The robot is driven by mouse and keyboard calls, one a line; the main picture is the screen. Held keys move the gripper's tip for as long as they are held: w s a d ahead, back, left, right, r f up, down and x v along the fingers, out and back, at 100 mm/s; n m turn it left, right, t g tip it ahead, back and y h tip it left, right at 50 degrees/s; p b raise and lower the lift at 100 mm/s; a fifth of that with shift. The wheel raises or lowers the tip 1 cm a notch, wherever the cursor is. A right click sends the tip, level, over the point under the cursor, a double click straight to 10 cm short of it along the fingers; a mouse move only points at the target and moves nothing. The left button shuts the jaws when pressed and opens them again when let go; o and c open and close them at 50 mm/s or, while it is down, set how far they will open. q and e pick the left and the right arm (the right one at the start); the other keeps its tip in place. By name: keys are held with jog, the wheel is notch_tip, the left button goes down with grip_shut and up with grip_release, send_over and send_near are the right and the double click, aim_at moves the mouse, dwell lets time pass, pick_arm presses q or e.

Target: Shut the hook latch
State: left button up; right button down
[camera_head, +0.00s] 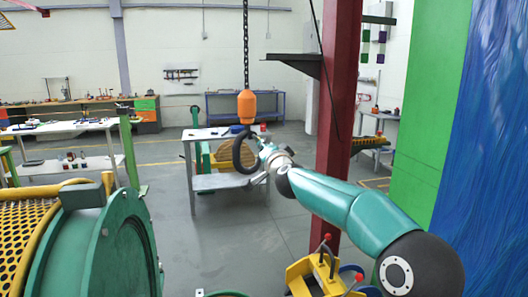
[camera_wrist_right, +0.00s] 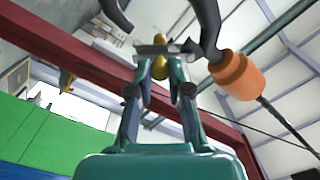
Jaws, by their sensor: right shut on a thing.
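A dark crane hook (camera_head: 240,155) hangs below an orange hook block (camera_head: 246,106) on a chain. My right gripper (camera_head: 262,153) reaches in from the right and meets the hook's right side, at its opening. In the right wrist view the gripper (camera_wrist_right: 160,70) is shut on the hook latch (camera_wrist_right: 158,48), a small grey bar with brass-coloured parts by the fingertips. The dark hook (camera_wrist_right: 210,30) and the orange block (camera_wrist_right: 238,76) are just beyond it. I cannot tell whether the latch touches the hook's tip. My left gripper is out of view.
A red column (camera_head: 342,120) stands behind my right arm. A green drum machine (camera_head: 100,245) with a yellow mesh guard fills the lower left. Red-knobbed levers (camera_head: 326,262) stand at bottom centre. A workbench (camera_head: 205,134) is behind the hook. Open floor lies between.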

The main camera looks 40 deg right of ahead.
jog(key=shift+w+a+f+m+b, duration=0.1)
jog(key=shift+a+m+b, duration=0.15)
jog(key=shift+m, duration=0.6)
jog(key=shift+w+a+f+m+b, duration=0.1)
jog(key=shift+a+m+b, duration=0.1)
jog(key=shift+m, duration=0.65)
jog(key=c, duration=1.5)
grip_release()
jog(key=o, duration=0.4)
jog(key=shift+w+d+f, duration=0.1)
jog(key=shift+w+f, duration=0.05)
jog(key=shift+w, duration=0.1)
jog(key=shift+s, duration=0.1)
jog(key=shift+s, duration=0.1)
